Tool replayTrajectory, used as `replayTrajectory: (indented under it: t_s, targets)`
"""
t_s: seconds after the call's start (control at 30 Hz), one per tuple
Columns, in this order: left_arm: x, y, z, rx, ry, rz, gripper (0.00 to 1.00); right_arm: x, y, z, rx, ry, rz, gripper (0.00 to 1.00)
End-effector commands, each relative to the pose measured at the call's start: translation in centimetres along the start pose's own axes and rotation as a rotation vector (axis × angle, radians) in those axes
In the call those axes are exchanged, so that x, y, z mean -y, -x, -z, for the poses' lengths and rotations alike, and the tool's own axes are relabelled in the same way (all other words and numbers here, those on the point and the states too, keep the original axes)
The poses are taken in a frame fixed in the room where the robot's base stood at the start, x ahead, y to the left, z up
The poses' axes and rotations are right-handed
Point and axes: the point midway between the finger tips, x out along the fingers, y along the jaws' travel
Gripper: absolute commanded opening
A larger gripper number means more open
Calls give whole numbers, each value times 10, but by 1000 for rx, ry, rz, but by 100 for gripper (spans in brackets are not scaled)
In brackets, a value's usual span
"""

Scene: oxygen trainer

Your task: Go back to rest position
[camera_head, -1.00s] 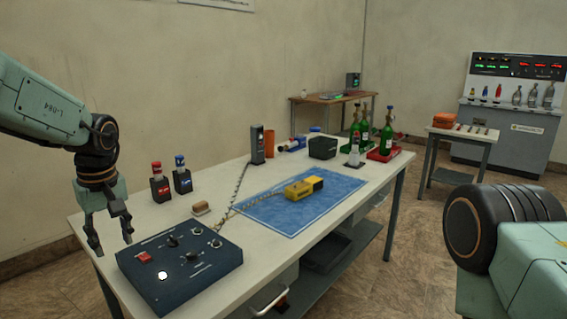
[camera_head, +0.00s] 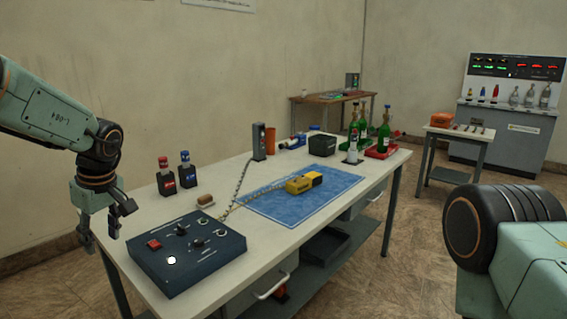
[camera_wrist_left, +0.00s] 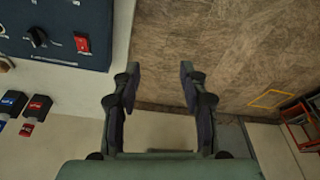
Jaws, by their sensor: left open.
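My left gripper (camera_head: 101,232) hangs at the left end of the white table (camera_head: 225,166), beside the dark blue control panel (camera_head: 195,262). Its fingers are apart and empty. In the left wrist view the open left gripper (camera_wrist_left: 157,75) points over the brown floor (camera_wrist_left: 215,45), with nothing between its fingers. The control panel's corner (camera_wrist_left: 75,52), with a red switch, shows at the upper left of that view. My right gripper is not in view; only part of my other arm shows at the lower right of the head view.
A yellow device (camera_head: 299,185) lies on a blue mat (camera_head: 262,209). Green bottles (camera_head: 383,138) stand at the table's far end. Floor is free left of the table.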

Motion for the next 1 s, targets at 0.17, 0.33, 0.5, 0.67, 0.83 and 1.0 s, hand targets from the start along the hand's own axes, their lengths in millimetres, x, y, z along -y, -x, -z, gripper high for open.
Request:
replayTrajectory:
  t_s: [0.17,0.33,0.5,0.67,0.83,1.0]
  targets:
    - [22,-14,19,-167,69,57,43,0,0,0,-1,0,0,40]
    - [41,-35,31,-357,73,84,43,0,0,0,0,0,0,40]
    - [51,-59,30,-506,4,61,43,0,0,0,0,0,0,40]
    - [53,-86,12,-587,-112,3,43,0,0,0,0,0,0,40]
    - [56,-120,-26,-594,-273,-80,43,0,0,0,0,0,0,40]
    - [71,-158,-87,-512,-460,-165,43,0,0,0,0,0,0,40]
